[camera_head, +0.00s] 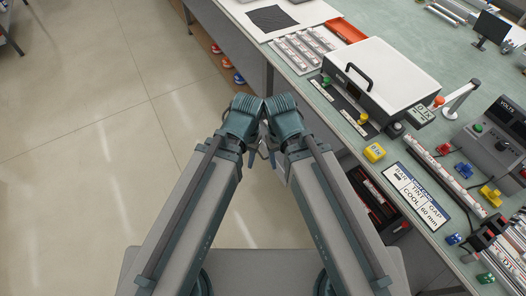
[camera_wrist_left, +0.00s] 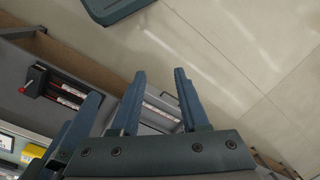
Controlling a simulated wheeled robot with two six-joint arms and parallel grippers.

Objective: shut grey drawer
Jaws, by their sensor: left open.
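My left gripper (camera_head: 258,150) and my right gripper (camera_head: 272,152) are close together in front of the bench in the head view; their fingers are small and partly overlap. In the left wrist view the left gripper (camera_wrist_left: 159,73) is open, with its two blue fingers apart and nothing between them. A light grey box-like part, which looks like the grey drawer (camera_wrist_left: 163,108), shows beyond and between these fingers, partly covered by them. I cannot tell whether they touch it or how far it is pulled out. I cannot make out the drawer in the head view.
The green-topped bench (camera_head: 436,151) on the right carries a white-lidded case (camera_head: 385,75), a lettered sign (camera_head: 414,194) and a yellow block (camera_head: 374,152). A dark tray with red strips (camera_head: 376,205) shows under the bench edge. Bare tiled floor (camera_head: 100,120) lies to the left.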

